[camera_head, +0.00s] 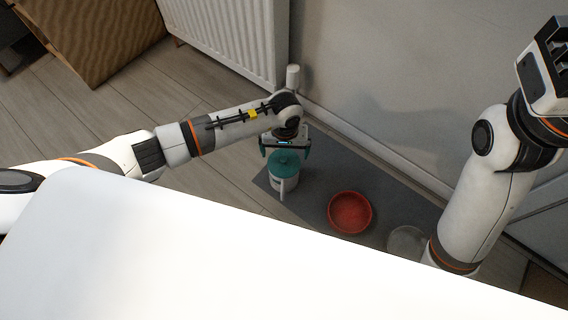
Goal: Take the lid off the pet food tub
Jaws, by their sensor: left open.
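The pet food tub (277,183) is a pale container standing upright on a dark grey mat on the floor. Its teal lid (284,163) sits on top of it. My left gripper (286,152) is directly above the lid, with its jaws open and pointing down on either side of the lid's top. I cannot tell whether the fingers touch the lid. My right arm is raised at the right side, and its gripper (556,50) is at the upper right edge, well away from the tub; its fingertips are not clear.
A red bowl (350,212) and a clear, pale bowl (406,241) stand on the grey mat (318,187) to the right of the tub. A white radiator (225,38) and the wall are behind. A cardboard-like brown panel (95,38) stands at the upper left. Wooden floor at the left is clear.

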